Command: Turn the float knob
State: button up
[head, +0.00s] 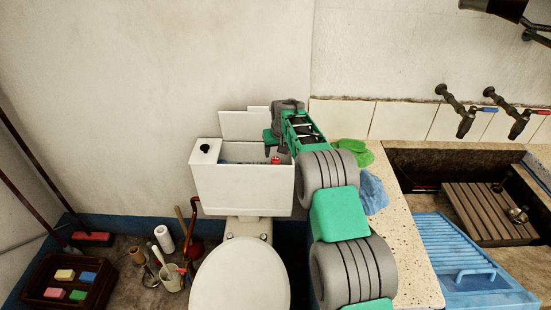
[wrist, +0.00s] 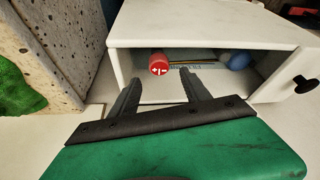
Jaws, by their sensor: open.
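The float knob (wrist: 158,64) is a red round cap with white marks, inside the open toilet cistern (wrist: 210,32) in the wrist view. It also shows as a small red spot in the head view (head: 275,160), near the cistern's right end. My gripper (wrist: 157,82) is open, its two dark fingers spread and empty. In the wrist view the knob appears between and beyond the fingertips; I see no contact. In the head view my gripper (head: 275,140) is above the cistern's right part. A blue rounded thing (wrist: 234,60) lies deeper in the cistern. The cistern's lower inside is hidden.
A white lid panel (head: 240,125) leans on the wall behind the cistern. Right of my arm, a speckled counter (head: 405,250) holds a green cloth (head: 355,150) and a blue cloth (head: 373,192). A black button (head: 205,148) sits at the cistern's left.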

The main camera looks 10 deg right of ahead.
aim_at(275, 158)
jog(key=x, duration=0.5)
jog(key=shift+w+d+f, duration=0.1)
jog(key=shift+f, duration=0.2)
jog(key=shift+r, duration=0.1)
jog(key=shift+c, duration=0.4)
grip_shut()
